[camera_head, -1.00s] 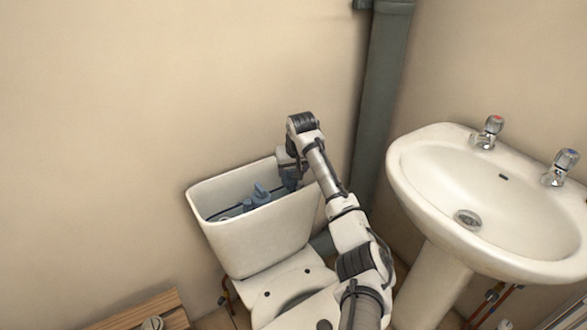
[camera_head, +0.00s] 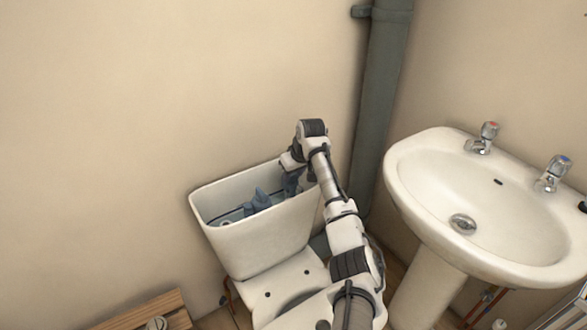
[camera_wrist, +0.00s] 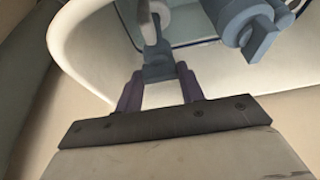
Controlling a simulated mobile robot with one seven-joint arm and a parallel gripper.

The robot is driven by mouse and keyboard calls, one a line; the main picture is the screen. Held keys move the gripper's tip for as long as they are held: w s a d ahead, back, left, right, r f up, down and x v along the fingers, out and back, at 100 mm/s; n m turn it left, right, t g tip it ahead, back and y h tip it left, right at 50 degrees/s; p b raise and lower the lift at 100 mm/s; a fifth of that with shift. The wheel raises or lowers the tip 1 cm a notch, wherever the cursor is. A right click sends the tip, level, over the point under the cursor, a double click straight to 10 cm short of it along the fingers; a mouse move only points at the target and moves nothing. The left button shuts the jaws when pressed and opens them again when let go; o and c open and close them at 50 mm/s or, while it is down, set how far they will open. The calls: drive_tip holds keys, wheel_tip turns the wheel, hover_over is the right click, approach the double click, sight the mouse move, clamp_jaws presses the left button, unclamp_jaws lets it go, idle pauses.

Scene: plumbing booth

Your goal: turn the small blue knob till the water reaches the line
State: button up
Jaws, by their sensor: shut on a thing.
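The white cistern (camera_head: 262,240) stands open, with blue-grey fittings (camera_head: 257,200) inside. My gripper (camera_wrist: 158,74) reaches down into its right end; its fingertips are hidden in the head view. In the wrist view its two purple-grey fingers are shut on a small blue knob (camera_wrist: 158,66), with a pale rod or arm just beyond it. A larger blue-grey valve (camera_wrist: 248,22) stands to the right, apart from the fingers. Water with a dark edge (camera_wrist: 190,43) shows inside the tank. I cannot make out the level line or how near the water is to it.
The toilet bowl (camera_head: 290,290) is below the cistern. A grey pipe (camera_head: 380,100) runs up the wall behind my arm. A white basin (camera_head: 440,225) with two taps stands at the right. A wooden slatted piece (camera_head: 150,310) is at the lower left. The wall above the cistern is clear.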

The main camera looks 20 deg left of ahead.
drive_tip(key=shift+n, duration=0.3)
drive_tip(key=o, duration=1)
drive_tip(key=shift+r, duration=0.15)
drive_tip(key=b+v, duration=0.1)
drive_tip(key=v, duration=1.2)
drive_tip(key=shift+d+r, duration=0.25)
